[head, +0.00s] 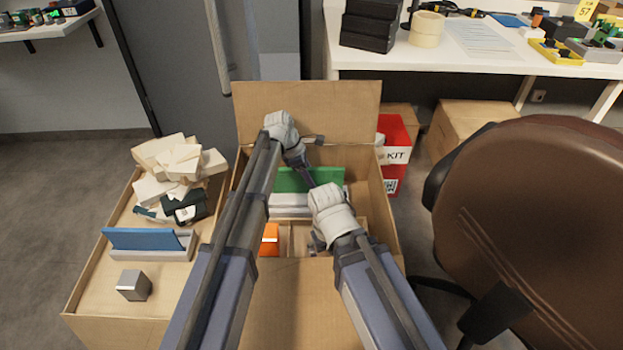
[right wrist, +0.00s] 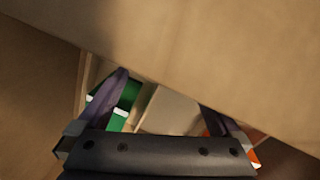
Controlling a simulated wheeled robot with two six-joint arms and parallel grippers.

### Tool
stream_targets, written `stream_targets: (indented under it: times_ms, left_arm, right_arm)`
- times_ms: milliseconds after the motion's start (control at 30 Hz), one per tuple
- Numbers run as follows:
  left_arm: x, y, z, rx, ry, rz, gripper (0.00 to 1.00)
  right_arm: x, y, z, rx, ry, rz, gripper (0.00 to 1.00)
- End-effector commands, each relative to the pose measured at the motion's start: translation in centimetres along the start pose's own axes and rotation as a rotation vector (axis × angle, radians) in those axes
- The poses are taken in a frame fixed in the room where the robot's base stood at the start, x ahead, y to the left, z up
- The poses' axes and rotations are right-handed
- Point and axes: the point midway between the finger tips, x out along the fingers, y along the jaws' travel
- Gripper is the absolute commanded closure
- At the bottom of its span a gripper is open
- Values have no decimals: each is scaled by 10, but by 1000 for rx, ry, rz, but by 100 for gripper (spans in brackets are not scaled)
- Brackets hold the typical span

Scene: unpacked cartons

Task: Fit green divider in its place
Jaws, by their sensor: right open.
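The green divider (head: 325,176) is an upright panel inside the open carton (head: 392,225), toward its back. A light grey slotted base (head: 287,201) shows just in front of and below it; I cannot tell whether the divider sits in a slot. My left gripper (head: 309,178) reaches down over the divider's middle; its fingertips are too small and covered to show if they grip it. My right gripper (head: 316,243) is over the front compartments. In the right wrist view my right gripper (right wrist: 168,108) is open, with nothing clearly between its fingers; a green piece (right wrist: 128,98) shows beside one finger.
An orange item (head: 269,239) lies in a front-left compartment. The carton's back flap (head: 335,108) stands up. A left carton (head: 90,285) bears a blue panel in a grey base (head: 145,241), a metal cube (head: 134,285) and pale blocks (head: 175,160). A brown chair (head: 540,220) stands right.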

Motion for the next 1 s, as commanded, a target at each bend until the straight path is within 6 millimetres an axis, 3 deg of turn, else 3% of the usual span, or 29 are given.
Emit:
stream_targets:
  times_ms: [467, 667, 1000]
  left_arm:
    - [-4, 0, 0, 0, 0, 0, 45]
    - [-22, 0, 2, 0, 0, 0, 45]
    - [-68, 0, 2, -1, 0, 1, 45]
  right_arm:
    - [-3, -1, 0, -9, 3, -5, 0]
    - [-20, 1, 1, -6, 2, -4, 0]
    - [-64, 7, 4, 2, -1, 1, 0]
